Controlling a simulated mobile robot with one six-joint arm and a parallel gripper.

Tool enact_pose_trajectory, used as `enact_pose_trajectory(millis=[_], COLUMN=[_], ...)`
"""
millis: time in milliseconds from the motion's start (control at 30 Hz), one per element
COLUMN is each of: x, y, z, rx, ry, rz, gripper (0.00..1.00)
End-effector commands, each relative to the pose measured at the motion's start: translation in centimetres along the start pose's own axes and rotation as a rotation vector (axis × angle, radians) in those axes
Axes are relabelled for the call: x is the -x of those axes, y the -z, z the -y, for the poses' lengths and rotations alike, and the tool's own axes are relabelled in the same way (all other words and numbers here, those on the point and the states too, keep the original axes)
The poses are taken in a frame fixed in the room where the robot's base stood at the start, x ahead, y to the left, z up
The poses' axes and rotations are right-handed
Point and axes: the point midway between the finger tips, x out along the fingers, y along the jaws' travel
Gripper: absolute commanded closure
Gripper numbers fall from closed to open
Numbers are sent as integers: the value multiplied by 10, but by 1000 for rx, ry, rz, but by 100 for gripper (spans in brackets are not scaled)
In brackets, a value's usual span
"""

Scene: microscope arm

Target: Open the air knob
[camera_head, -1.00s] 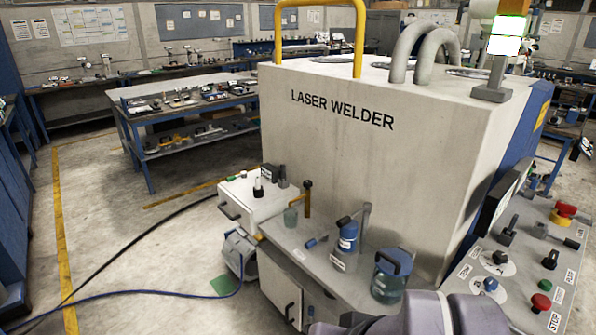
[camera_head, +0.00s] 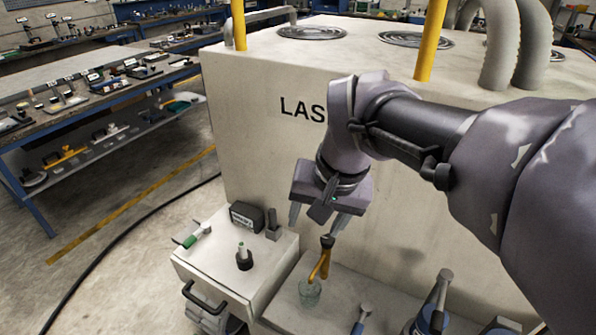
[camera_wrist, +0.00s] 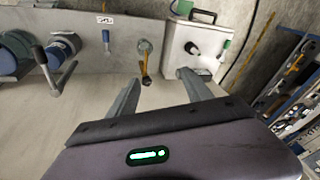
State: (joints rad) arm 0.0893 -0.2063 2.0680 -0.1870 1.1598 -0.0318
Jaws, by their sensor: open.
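My gripper (camera_head: 315,220) hangs from the arm in front of the welder's side, fingers pointing down, open and empty. In the wrist view its fingertips (camera_wrist: 160,77) are apart. Below the fingers in the head view is a brass-yellow pipe with a dark knob (camera_head: 327,241) on top; it also shows in the wrist view (camera_wrist: 145,64). No readable label shows which one is the air knob.
The laser welder (camera_head: 255,105) stands behind, with yellow rails on top. A workbench (camera_head: 110,125) is at the left; open floor with a black cable lies between.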

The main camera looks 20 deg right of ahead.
Motion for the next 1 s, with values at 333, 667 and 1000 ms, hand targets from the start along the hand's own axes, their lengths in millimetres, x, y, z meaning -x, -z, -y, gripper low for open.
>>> enact_pose_trajectory(millis=[333,667,1000], x=[-88,-150,-247], y=[141,152,127], z=[-31,-51,-71], rx=[-80,-98,-98], ry=[-180,-215,-214], rz=[195,234,233], gripper=[41,41,41])
